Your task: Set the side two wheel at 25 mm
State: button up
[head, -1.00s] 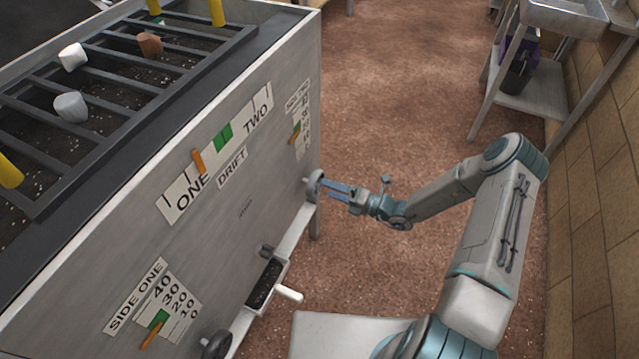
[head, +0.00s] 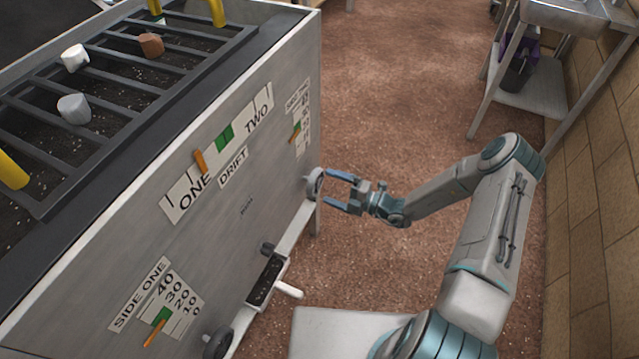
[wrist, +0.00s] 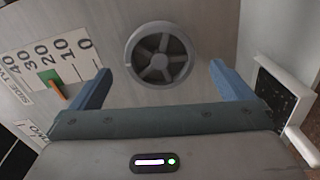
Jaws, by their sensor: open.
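The side two wheel (wrist: 160,55) is a grey spoked handwheel on the machine's panel. It also shows at the panel's far right end in the head view (head: 314,184). My gripper (head: 331,188) is open just in front of it, and in the wrist view its two blue fingers (wrist: 163,87) stand wide apart, either side of the wheel, with nothing between them. I cannot tell whether a finger touches the rim. The side two scale (wrist: 45,62) reads 40 to 0. Its orange pointer (wrist: 58,91) lies at the green patch (wrist: 47,76), around the 20 to 30 marks; the exact reading is unclear.
The side one wheel (head: 217,344) and side one scale (head: 165,305) are at the panel's near end. A dark box with a white handle (head: 289,290) juts out between the wheels. The drift scale (head: 218,150) is above. Floor (head: 400,90) beyond my arm is clear.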

aim_at(319, 183)
jog(key=shift+x, duration=1.9)
jog(key=c, duration=1)
jog(key=o, duration=1)
